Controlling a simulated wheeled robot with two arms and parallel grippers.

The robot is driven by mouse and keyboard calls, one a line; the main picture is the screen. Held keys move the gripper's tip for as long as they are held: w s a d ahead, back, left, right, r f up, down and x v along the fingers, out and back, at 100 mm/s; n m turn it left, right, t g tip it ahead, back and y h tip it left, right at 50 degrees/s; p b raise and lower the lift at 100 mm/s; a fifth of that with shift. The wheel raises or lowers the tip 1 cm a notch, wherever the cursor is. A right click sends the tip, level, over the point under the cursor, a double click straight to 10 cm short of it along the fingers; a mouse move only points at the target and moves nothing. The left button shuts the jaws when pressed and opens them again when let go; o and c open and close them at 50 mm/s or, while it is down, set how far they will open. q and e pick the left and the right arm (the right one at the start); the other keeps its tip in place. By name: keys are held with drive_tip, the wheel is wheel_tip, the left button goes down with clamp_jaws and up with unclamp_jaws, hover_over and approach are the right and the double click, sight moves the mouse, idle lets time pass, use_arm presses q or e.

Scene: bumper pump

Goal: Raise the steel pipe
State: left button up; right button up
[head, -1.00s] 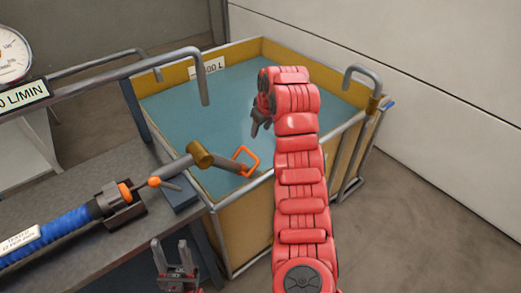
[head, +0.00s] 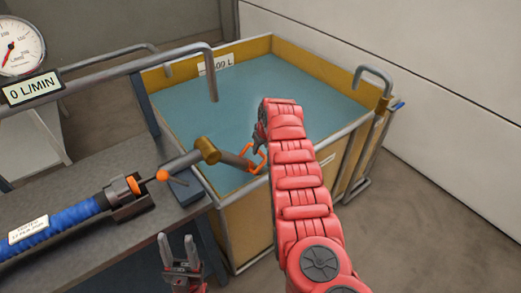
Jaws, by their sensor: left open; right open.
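A short steel pipe (head: 235,160) sticks out from a brass joint (head: 207,150) over the near left part of the water-filled tank (head: 236,224). It slopes slightly down to the right, with an orange loop handle (head: 254,160) at its free end. My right gripper (head: 258,145) is open, with its dark fingers just above the orange handle. The red arm hides part of it, so I cannot tell if it touches. My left gripper (head: 177,240) is open and empty, pointing up in front of the bench, away from the pipe.
A blue hose (head: 70,217) lies on the dark bench (head: 115,242) at left, leading to the pipe fitting. A small orange-knobbed lever (head: 163,175) stands by the joint. A gauge (head: 18,48) and a 0 L/MIN sign (head: 33,88) are at upper left. A bent grey pipe (head: 213,75) hangs over the tank.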

drive_tip(key=shift+b+x, duration=0.5)
drive_tip(key=shift+x, duration=0.7)
drive_tip(key=shift+d, duration=0.1)
clamp_jaws()
idle(0.6)
